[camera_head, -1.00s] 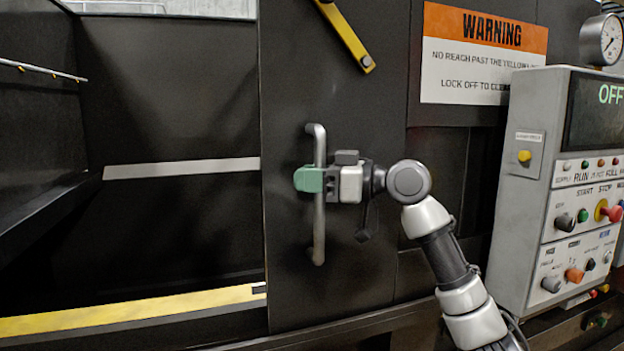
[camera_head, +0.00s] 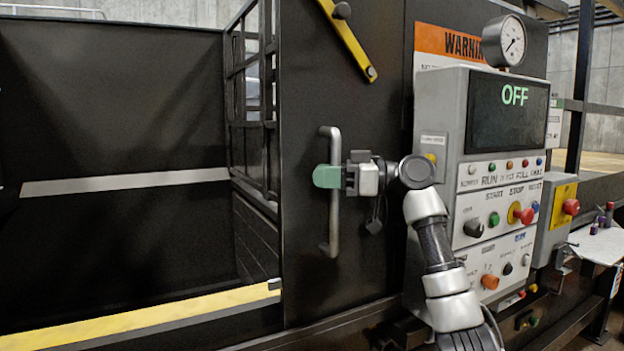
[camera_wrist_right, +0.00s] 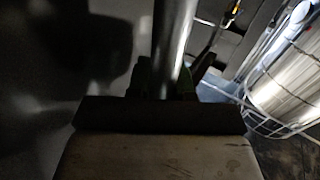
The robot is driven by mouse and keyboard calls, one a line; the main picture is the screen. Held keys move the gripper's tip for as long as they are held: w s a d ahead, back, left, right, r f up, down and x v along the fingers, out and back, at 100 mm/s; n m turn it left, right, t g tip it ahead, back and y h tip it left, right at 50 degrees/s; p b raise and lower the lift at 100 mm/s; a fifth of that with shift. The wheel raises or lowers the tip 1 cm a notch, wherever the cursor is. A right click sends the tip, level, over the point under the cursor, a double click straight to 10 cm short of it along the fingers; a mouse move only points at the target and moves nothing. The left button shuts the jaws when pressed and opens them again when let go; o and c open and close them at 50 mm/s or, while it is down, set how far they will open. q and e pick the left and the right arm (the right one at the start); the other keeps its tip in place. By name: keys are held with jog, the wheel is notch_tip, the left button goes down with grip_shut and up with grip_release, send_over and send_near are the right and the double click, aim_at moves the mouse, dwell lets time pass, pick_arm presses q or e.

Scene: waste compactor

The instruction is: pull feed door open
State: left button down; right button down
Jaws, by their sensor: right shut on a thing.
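The feed door (camera_head: 300,230) is a dark panel with a yellow bar near its top. It stands to the right of a wide opening into the chamber. Its upright grey handle (camera_head: 334,235) is held by my right gripper (camera_head: 333,177), whose green-tipped fingers are shut around its middle. In the right wrist view the handle (camera_wrist_right: 174,45) runs up from between the fingers, which are dark and partly hidden. My left gripper is not in view.
A yellow sill (camera_head: 140,318) runs along the opening's lower edge. A white table (camera_head: 598,245) is at far right.

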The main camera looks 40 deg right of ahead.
jog(key=shift+s+d, duration=0.1)
jog(key=shift+d, duration=0.35)
jog(key=c, duration=1.3)
grip_release()
jog(key=shift+r, duration=0.1)
